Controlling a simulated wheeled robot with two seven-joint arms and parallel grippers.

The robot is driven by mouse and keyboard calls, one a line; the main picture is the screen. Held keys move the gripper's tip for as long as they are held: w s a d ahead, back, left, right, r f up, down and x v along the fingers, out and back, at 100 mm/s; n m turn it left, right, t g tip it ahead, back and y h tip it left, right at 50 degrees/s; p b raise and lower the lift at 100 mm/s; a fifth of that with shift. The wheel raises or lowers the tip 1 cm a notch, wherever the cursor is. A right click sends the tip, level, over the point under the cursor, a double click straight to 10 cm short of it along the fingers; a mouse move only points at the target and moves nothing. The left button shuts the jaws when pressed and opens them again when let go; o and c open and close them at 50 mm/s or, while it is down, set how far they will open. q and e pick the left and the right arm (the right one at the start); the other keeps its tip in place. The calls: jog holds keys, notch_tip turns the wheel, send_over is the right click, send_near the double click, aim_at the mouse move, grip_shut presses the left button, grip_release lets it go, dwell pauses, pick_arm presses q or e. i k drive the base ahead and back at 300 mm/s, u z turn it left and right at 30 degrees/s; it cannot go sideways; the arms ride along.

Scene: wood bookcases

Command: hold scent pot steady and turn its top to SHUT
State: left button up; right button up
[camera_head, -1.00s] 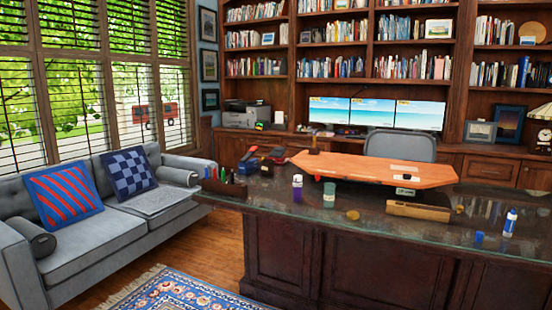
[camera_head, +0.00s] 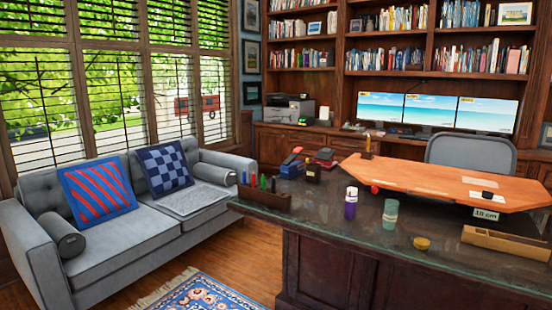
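Two small upright containers stand on the dark glass-topped desk (camera_head: 325,215). One is a purple container (camera_head: 351,208) with a pale top. The other is a green container (camera_head: 390,217), standing just right of it. I cannot tell which of them is the scent pot, and no SHUT marking is readable. A small yellow round thing (camera_head: 422,243) lies on the desk in front of them. Neither of my grippers is in view.
An orange-brown raised board (camera_head: 430,181) spans the desk behind the containers. A wooden tray (camera_head: 505,243) lies at right. A pen holder (camera_head: 263,197) stands at the left corner. A grey sofa (camera_head: 130,235) and a rug (camera_head: 205,293) are at left; wood floor shows between.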

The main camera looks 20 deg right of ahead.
aim_at(351, 191)
jog(key=u, duration=0.25)
jog(key=i, duration=1.05)
jog(key=z, duration=0.85)
jog(key=i, duration=0.8)
jog(key=z, duration=0.95)
